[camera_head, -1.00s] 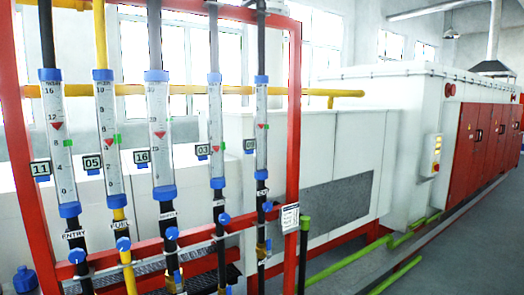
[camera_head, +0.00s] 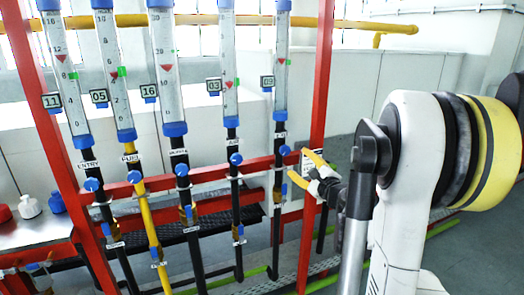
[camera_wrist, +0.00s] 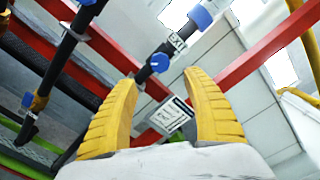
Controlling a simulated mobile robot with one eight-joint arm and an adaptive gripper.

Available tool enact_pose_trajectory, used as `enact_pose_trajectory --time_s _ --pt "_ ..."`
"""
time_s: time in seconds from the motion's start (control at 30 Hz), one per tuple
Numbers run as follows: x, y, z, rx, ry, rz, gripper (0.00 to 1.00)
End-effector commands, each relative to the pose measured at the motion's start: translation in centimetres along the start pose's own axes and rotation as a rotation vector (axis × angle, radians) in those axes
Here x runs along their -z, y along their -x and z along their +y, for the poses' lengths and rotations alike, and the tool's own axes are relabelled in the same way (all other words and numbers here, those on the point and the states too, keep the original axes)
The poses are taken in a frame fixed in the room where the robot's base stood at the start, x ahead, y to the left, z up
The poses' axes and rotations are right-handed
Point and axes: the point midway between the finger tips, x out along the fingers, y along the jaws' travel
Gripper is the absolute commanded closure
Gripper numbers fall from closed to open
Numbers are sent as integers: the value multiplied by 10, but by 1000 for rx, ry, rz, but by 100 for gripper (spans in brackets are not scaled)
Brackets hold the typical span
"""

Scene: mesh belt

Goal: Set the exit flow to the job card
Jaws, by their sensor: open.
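The exit flow tube (camera_head: 281,60) is the rightmost clear tube, with a red float inside. A small tag reading 09 (camera_head: 267,82) sits beside it. Its blue valve knob (camera_head: 284,150) is below it on the black pipe; the knob also shows in the wrist view (camera_wrist: 160,62), below the EXIT label (camera_wrist: 177,40). In the wrist view the knob lies just beyond and between the fingertips (camera_wrist: 161,78), apparently untouched.
Several other tubes stand to the left, including entry (camera_head: 67,70) and fuel (camera_head: 115,80), with their own blue knobs. A red frame post (camera_head: 316,110) rises close to my gripper.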

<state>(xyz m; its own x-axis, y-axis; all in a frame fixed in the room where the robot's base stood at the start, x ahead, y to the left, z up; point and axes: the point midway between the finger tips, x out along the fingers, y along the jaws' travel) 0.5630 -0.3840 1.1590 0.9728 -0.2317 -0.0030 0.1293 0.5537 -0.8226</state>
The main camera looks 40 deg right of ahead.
Motion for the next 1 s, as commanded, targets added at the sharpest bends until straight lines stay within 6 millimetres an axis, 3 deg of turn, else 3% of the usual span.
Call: enact_pose_trajectory --time_s 0.17,0.4,0.6,1.0 --pt "3 -21 0 5 -8 0 42" --pt "2 -70 1 3 -6 -1 42" --pt "2 -98 0 3 -5 0 42" --pt "1 -107 -2 3 -4 0 42"
